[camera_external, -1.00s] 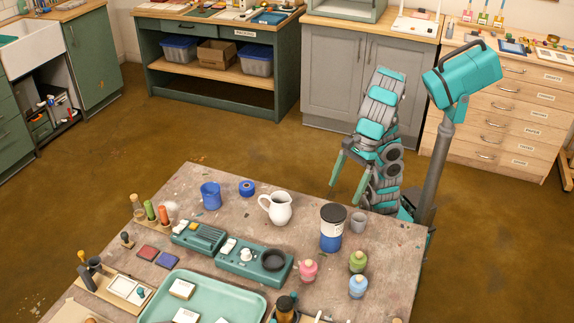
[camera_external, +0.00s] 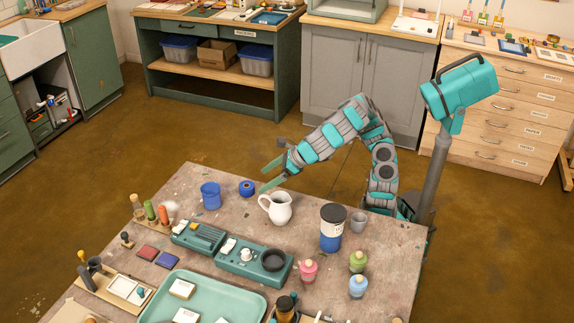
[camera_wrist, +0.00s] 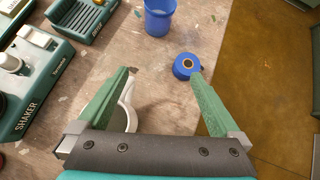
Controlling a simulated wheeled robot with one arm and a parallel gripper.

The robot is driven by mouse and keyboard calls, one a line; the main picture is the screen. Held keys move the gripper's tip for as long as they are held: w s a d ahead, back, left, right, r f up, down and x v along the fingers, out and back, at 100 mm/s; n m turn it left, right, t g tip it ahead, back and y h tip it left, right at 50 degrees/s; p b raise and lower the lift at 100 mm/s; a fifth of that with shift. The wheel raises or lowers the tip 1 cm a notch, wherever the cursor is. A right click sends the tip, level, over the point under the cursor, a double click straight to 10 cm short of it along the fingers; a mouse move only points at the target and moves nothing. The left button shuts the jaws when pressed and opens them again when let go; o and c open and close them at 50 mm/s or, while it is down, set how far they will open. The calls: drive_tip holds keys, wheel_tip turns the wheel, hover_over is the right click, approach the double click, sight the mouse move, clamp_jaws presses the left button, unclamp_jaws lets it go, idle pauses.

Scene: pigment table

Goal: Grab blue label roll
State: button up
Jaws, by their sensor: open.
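The blue label roll (camera_external: 247,188) lies on the table near its far edge, between a blue cup and a white pitcher. In the wrist view the roll (camera_wrist: 187,67) shows its hollow core, just beyond the tip of the right finger, which seems to overlap its edge. My gripper (camera_external: 271,172) is open and empty, above the table's far edge, to the right of the roll. In the wrist view its two green fingers (camera_wrist: 163,72) are spread wide. I cannot tell whether a finger touches the roll.
The white pitcher (camera_external: 277,208) stands close to my gripper; in the wrist view it is partly hidden behind the left finger. The blue cup (camera_external: 210,195) stands left of the roll. A green shaker device (camera_external: 253,262) sits nearer the camera. Open floor lies beyond the table edge.

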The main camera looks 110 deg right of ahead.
sight(253, 186)
drive_tip(key=shift+m+t+h, duration=0.5)
drive_tip(key=shift+m+t, duration=0.1)
drive_tip(key=shift+t, duration=0.2)
drive_tip(key=d+f+b, duration=0.1)
drive_tip(key=d+f, duration=0.3)
drive_tip(key=shift+d+f+b, duration=0.15)
drive_tip(key=shift+f+b, duration=0.05)
drive_tip(key=shift+b, duration=0.15)
drive_tip(key=shift+s+d+f+t+h+b, duration=0.15)
drive_tip(key=shift+s+d+f+t+b, duration=0.2)
drive_tip(key=shift+f, duration=0.3)
drive_tip(key=shift+s+d+f+t+h+b, duration=0.15)
drive_tip(key=shift+s+d+f+t+b, duration=0.15)
drive_tip(key=shift+f, duration=0.3)
drive_tip(key=shift+s+d+f+t, duration=0.1)
drive_tip(key=shift+s+f+t, duration=0.15)
drive_tip(key=shift+s, duration=0.05)
drive_tip(key=shift+x, duration=3.9)
drive_tip(key=shift+d+r, duration=0.1)
drive_tip(key=shift+r, duration=0.05)
drive_tip(key=shift+c, duration=0.4)
drive_tip(key=c, duration=1.4)
